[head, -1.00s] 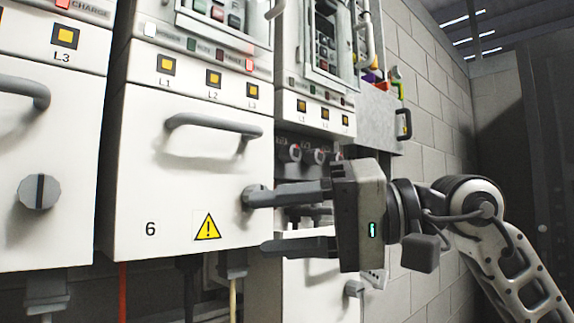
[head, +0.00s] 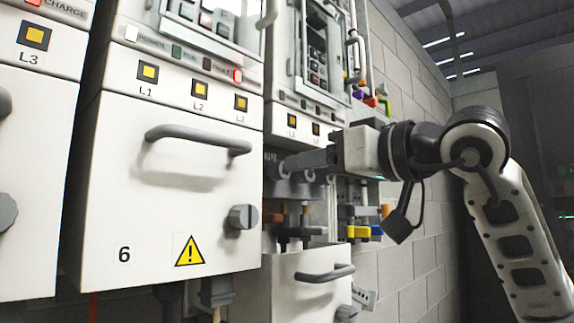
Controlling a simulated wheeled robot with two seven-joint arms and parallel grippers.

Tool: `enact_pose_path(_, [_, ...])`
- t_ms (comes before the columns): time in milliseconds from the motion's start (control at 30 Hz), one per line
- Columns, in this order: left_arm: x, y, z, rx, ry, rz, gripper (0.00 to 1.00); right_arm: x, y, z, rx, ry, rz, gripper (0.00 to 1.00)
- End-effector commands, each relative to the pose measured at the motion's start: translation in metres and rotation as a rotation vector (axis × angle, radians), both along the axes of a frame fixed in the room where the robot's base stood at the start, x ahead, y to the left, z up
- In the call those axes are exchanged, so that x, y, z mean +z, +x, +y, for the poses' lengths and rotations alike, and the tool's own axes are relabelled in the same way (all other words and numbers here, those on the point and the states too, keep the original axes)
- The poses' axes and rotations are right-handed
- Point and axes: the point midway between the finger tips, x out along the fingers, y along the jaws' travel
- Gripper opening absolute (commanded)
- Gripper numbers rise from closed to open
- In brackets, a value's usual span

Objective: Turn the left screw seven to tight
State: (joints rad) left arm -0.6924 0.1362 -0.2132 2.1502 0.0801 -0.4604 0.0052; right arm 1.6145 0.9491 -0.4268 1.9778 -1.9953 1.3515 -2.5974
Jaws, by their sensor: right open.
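Unit seven, right of the panel marked 6, has its lower front (head: 290,292) dropped down, leaving an opening with a row of screws below its lamps. My right gripper (head: 287,165) reaches in from the right, with its fingers pointing left at the left end of that row. The left screw (head: 271,169) shows only as a small dark shape at the fingertips, partly hidden by the edge of unit six. I cannot tell whether the fingers touch it. Another screw (head: 310,177) shows just under the fingers. My left gripper is out of view.
Unit six's front (head: 110,215) stands close on the left, with a protruding handle (head: 198,138) and a grey knob (head: 242,217). Unit seven's lowered handle (head: 325,273) juts out below my gripper. Coloured cable ends (head: 358,231) hang behind. A block wall (head: 415,262) lies right.

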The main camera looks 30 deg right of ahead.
Motion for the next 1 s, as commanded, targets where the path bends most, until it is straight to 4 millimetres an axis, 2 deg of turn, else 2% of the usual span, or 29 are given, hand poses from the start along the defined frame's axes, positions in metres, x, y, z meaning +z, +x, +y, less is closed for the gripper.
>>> enact_pose_path(100, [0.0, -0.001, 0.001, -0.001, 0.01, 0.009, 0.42, 0.001, 0.023, 0.009, 0.003, 0.001, 0.003, 0.49])
enact_pose_path(300, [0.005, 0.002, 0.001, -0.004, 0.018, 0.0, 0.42, 0.001, 0.047, 0.017, 0.002, 0.002, 0.002, 0.49])
enact_pose_path(433, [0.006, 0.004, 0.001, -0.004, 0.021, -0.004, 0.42, 0.0, 0.054, 0.019, 0.002, 0.0, 0.0, 0.49])
enact_pose_path(700, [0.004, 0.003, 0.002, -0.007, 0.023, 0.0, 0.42, 0.0, 0.055, 0.02, 0.001, 0.0, 0.0, 0.49])
enact_pose_path(733, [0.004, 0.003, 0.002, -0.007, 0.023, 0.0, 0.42, 0.0, 0.055, 0.02, 0.001, 0.0, 0.0, 0.46])
enact_pose_path(800, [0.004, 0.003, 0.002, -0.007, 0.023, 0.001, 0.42, 0.0, 0.055, 0.019, 0.001, 0.0, 0.0, 0.26])
enact_pose_path(900, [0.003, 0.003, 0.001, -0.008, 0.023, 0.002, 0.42, 0.0, 0.055, 0.019, 0.001, 0.0, 0.0, 0.04])
enact_pose_path(1000, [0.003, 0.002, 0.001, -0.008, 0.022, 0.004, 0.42, 0.0, 0.055, 0.019, 0.001, 0.001, 0.0, 0.04])
